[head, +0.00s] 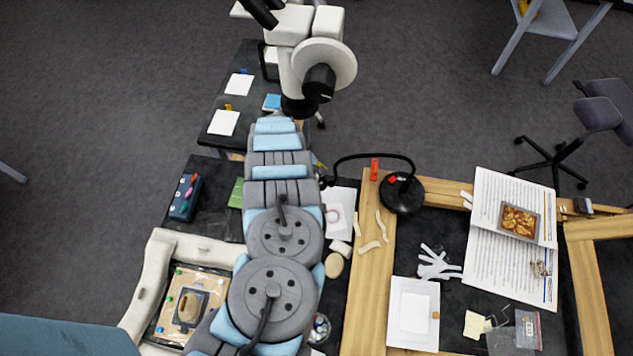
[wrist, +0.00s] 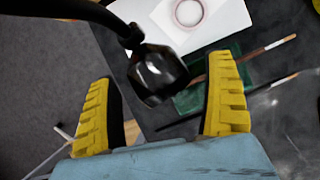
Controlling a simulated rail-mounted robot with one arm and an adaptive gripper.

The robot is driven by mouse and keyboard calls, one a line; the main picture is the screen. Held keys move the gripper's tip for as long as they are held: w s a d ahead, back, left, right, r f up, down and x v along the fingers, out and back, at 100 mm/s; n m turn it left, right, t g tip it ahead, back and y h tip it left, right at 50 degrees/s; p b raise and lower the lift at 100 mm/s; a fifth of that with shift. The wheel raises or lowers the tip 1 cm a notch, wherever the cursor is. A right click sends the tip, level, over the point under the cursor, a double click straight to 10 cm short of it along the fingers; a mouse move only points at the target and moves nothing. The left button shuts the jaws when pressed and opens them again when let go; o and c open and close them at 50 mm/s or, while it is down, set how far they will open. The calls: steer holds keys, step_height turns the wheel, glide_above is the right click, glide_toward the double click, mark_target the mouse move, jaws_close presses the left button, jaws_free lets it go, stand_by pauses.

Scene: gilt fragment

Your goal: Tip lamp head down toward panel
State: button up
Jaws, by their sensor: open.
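The black gooseneck lamp stands on a round base (head: 401,193) right of my arm, and its thin neck (head: 372,157) arcs left toward my gripper. In the wrist view the glossy black lamp head (wrist: 158,76) hangs between my gripper's (wrist: 163,68) two yellow fingers, with gaps on both sides. My gripper is open. In the head view my arm hides most of the gripper and lamp head. A tan board with coloured pins (head: 171,309) lies at lower left, partly covered by my arm; I cannot tell whether it is the panel.
In the wrist view, brushes (wrist: 262,49) and a green mat (wrist: 193,101) lie below the lamp head. A red object (head: 374,169) stands near the lamp base. Papers (head: 487,255) cover the right table.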

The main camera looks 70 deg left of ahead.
steer(key=c, duration=1.2)
steer(key=shift+f, duration=0.1)
